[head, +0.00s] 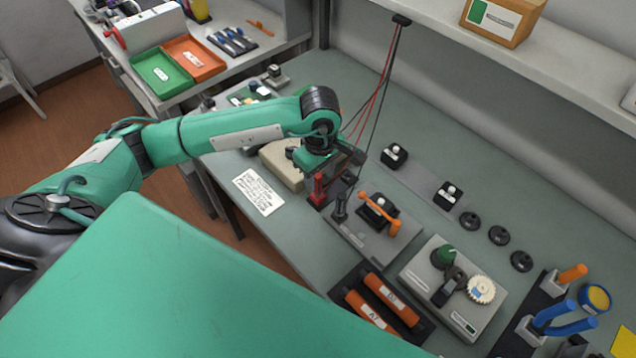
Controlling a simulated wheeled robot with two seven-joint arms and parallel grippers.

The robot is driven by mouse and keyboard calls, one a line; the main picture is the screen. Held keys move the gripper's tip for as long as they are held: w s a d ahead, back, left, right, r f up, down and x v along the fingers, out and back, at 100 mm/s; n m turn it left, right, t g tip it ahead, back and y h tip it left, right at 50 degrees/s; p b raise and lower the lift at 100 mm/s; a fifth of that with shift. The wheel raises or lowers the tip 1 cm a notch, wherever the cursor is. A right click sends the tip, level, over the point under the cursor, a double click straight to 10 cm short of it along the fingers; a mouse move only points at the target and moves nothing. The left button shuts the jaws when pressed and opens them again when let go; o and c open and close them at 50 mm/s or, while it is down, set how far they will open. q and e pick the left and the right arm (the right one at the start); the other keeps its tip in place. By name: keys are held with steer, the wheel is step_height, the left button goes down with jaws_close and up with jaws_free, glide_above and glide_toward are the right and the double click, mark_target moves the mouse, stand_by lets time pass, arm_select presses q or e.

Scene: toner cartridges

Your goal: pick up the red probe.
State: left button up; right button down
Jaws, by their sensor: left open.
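The red probe (318,189) stands upright at the left end of a grey fixture (375,243). A black probe (340,207) stands just right of it. Red and black leads hang down from a small dark fitting under the shelf. My left gripper (336,172) is open, close above the red probe and pointing down over the probes. Its hand hides the top of the red probe, and I cannot tell whether a finger touches it. My right gripper is not in view.
An orange-handled clamp (380,212) sits on the fixture, right of the probes. A beige block (282,163) lies behind left, near a white label sheet (259,192). Orange cartridges (391,299) lie in a black tray in front. A geared device (453,285) stands to the right.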

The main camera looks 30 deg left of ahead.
mark_target(318, 185)
arm_select(q)
steer(key=f, duration=0.1)
steer(key=f+p, duration=0.2)
steer(key=f, duration=0.1)
steer(key=shift+w+a+f, duration=0.1)
steer(key=shift+a, duration=0.25)
steer(key=shift+f, duration=0.35)
steer(key=shift+c, duration=0.4)
jaws_close()
